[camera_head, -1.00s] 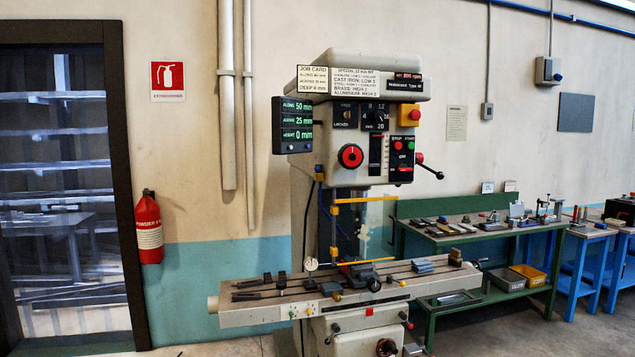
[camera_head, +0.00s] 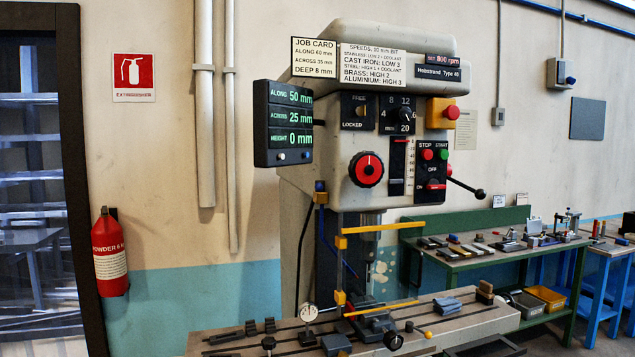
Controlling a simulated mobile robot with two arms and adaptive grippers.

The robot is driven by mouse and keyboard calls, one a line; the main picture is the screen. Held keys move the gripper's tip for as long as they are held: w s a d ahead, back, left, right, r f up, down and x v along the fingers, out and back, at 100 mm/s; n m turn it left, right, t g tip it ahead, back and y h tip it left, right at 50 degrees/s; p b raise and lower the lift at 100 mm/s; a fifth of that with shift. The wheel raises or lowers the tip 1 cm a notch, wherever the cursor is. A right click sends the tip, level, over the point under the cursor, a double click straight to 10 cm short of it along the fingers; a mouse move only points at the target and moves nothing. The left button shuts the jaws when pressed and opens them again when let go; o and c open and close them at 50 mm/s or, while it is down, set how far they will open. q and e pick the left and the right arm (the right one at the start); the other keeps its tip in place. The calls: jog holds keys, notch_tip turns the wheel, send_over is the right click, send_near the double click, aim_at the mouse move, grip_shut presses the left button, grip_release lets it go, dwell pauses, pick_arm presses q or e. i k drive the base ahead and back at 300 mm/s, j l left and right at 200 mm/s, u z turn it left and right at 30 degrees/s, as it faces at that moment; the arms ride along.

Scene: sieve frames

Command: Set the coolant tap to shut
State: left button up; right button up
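A milling machine (camera_head: 390,90) with a grey-white head stands in front of me. On the lower left of its head is a small yellow fitting (camera_head: 321,198) with a dark blue knob (camera_head: 320,186) on top, and a blue hose runs down near it. This looks like the coolant tap; its setting is too small to tell. Neither of my grippers is in view.
The machine table (camera_head: 260,345) carries clamps, a vise and a dial gauge (camera_head: 309,313). Yellow guard bars (camera_head: 385,227) stick out below the head. A lever (camera_head: 467,188) juts out right. A green bench (camera_head: 470,255) with tools stands behind right.

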aim_at(319, 185)
jog(key=i+l, duration=1.05)
jog(key=l, duration=0.2)
